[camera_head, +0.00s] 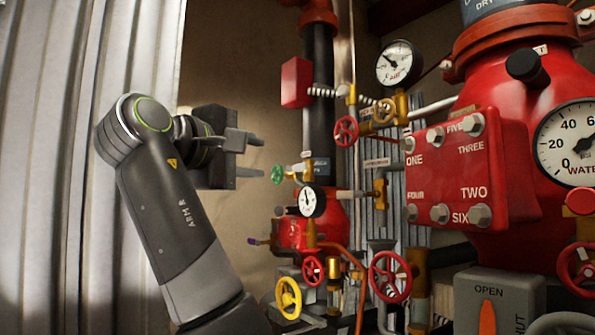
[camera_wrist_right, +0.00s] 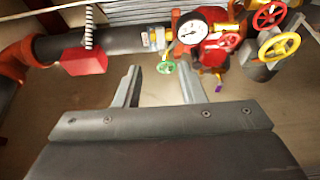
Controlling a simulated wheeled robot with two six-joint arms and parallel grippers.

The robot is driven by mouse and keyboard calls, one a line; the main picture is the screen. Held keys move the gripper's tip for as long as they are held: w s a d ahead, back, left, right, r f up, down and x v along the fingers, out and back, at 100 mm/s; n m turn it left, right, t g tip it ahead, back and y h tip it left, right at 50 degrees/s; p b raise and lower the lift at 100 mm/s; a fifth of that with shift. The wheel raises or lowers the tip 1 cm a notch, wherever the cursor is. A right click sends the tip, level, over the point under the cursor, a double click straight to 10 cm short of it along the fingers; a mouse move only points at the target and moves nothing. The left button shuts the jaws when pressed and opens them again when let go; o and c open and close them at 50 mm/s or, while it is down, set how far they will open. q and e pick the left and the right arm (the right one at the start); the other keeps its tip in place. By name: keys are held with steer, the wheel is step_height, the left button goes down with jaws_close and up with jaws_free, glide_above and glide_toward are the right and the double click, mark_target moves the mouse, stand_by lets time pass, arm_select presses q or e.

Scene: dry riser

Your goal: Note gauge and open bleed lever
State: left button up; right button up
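My right gripper (camera_head: 258,155) is at the left of the head view, open and empty, with its fingers pointing right toward the pipework. In the right wrist view its two fingers (camera_wrist_right: 160,82) stand apart with nothing between them. A small white dial gauge (camera_head: 312,201) sits on the red valve body, right of and below the gripper; it also shows in the wrist view (camera_wrist_right: 194,28). A small purple-tipped lever (camera_head: 254,241) sticks out left of that body, below the gripper. No label marks it as the bleed lever. The gauge readings are too small to tell.
A green handwheel (camera_head: 277,174) is close to the fingertips. A yellow handwheel (camera_head: 288,298) and red handwheels (camera_head: 389,277) are lower. A second gauge (camera_head: 398,65), a WATER gauge (camera_head: 570,145) and a red bolted plate (camera_head: 460,175) are at right. Corrugated metal (camera_head: 50,170) stands left.

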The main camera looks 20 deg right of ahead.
steer(key=p, duration=0.3)
glide_toward(300, 167)
steer(key=p+x, duration=0.3)
steer(key=x, duration=0.4)
steer(key=shift+w+d+r, duration=0.15)
steer(key=shift+w+r, duration=0.05)
steer(key=shift+p+x, duration=0.45)
steer(key=shift+x, duration=0.5)
steer(key=shift+w+d+f, duration=0.25)
steer(key=shift+w+d, duration=0.15)
steer(key=shift+d, duration=0.05)
arm_select(q)
step_height(300, 167, up, 8)
steer(key=shift+s, duration=0.15)
steer(key=shift+f, duration=0.1)
arm_select(e)
jaws_close()
